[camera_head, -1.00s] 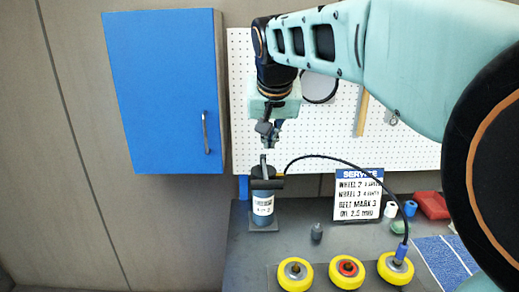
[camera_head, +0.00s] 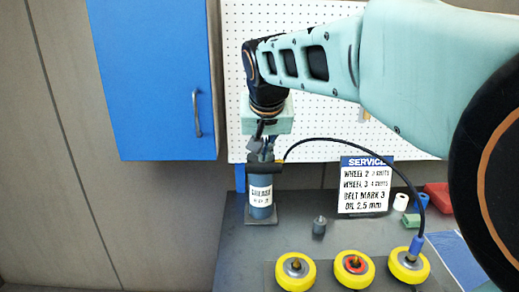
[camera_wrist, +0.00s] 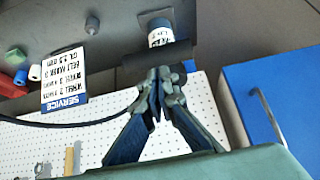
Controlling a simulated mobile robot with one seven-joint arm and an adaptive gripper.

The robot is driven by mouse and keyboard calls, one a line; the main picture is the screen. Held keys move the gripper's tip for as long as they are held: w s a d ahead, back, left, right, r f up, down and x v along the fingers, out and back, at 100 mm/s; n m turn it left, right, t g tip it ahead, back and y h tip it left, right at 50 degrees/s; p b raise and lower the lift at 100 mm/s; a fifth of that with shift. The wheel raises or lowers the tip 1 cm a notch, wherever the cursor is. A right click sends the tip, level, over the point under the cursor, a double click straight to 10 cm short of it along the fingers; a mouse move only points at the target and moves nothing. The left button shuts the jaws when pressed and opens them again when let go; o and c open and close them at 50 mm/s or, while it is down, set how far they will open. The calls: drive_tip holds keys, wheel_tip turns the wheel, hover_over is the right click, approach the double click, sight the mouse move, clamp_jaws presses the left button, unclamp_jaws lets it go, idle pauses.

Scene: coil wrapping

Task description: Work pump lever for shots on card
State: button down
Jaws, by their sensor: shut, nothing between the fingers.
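The grease pump (camera_head: 261,198) is a blue-grey cylinder with a white label, upright on a small plate at the bench's left. Its dark top bar (camera_head: 266,168) also shows in the wrist view (camera_wrist: 140,52). My gripper (camera_head: 262,150) is shut and empty, pointing down right at the pump's top; in the wrist view its fingertips (camera_wrist: 163,76) meet just in front of the bar. I cannot tell whether they touch it. The lever is mostly hidden behind my gripper. The service card (camera_head: 364,186) lists wheel 2, wheel 3, belt mark 3 and oil 2.5 mm; the shot counts are blurred.
A black hose (camera_head: 350,143) arcs from the pump to the right yellow wheel (camera_head: 408,265). The middle wheel (camera_head: 352,268) and left wheel (camera_head: 295,270) stand beside it. A blue cabinet (camera_head: 152,80) hangs at left.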

drive_tip(key=shift+f, duration=0.25)
drive_tip(key=shift+r, duration=0.1)
wheel_tip(320, 180, down, 10)
drive_tip(key=s+b, duration=0.2)
drive_tip(key=b, duration=0.5)
drive_tip(key=shift+r+b, duration=0.25)
drive_tip(key=shift+b, duration=0.15)
